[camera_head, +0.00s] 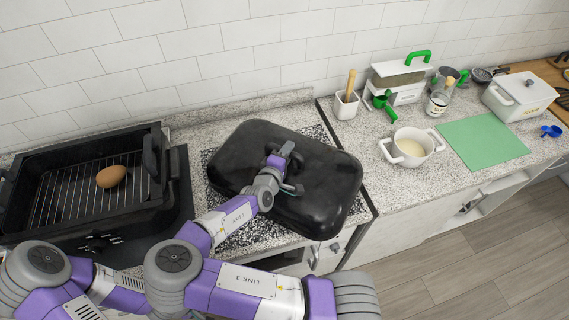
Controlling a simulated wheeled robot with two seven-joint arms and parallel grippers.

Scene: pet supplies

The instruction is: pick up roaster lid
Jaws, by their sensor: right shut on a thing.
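The roaster lid (230,165) is a large black rounded rectangle, lying over the speckled counter beside the roaster. My right gripper (287,162) is shut on the lid's handle near the middle of its top. The handle is mostly hidden by the gripper. I cannot tell whether the lid touches the counter. The black roaster (172,212) stands open at the left, with a wire rack and a brown egg-shaped item (111,176) on the rack. My left gripper is not in view.
To the right are a utensil holder (346,105), a white two-handled pot (411,147), a green mat (482,141) and a white lidded box (519,96). A tiled wall (230,45) runs along the back. The floor (480,255) is clear at lower right.

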